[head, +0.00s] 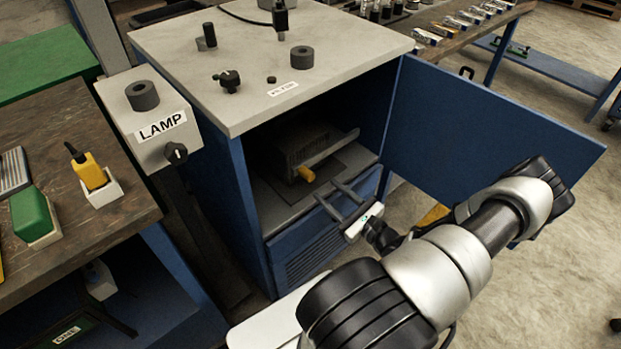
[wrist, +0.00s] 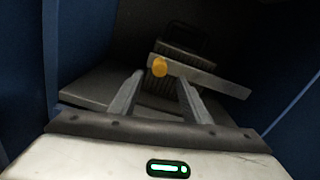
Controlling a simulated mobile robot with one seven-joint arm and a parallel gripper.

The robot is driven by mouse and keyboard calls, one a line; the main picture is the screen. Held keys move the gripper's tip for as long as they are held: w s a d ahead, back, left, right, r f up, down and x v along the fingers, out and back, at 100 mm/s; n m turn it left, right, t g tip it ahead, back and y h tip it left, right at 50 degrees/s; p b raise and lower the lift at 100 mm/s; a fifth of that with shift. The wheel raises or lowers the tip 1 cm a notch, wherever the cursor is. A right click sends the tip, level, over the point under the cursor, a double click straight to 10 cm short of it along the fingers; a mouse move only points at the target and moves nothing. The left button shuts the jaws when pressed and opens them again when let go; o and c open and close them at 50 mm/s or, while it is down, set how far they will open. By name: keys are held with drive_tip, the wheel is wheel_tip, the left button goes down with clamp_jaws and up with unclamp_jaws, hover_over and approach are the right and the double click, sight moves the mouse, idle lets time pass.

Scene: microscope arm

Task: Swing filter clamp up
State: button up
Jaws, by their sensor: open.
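The filter clamp is a grey bar (head: 333,147) with a yellow knob (head: 306,174) at its left end, inside the open blue cabinet. It lies across the front of a dark ribbed block (head: 300,142), and the bar slants. In the wrist view the bar (wrist: 210,78) runs down to the right from the yellow knob (wrist: 160,67). My gripper (head: 326,188) is open and empty at the cabinet opening, just in front of the knob. In the wrist view the knob shows between and beyond my two fingertips (wrist: 160,80); I see no contact.
The cabinet's side wall (head: 222,190) and its top (head: 240,60) bound the opening. The blue door (head: 480,140) stands open at the right, close to my arm. A LAMP box (head: 145,110) and a workbench (head: 70,150) stand at the left.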

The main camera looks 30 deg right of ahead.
sight(312, 178)
drive_tip(key=w, duration=0.3)
drive_tip(key=w+a+b, duration=0.1)
drive_tip(key=w, duration=0.4)
drive_tip(key=shift+w+a, duration=0.15)
drive_tip(key=shift+w, duration=0.2)
clamp_jaws()
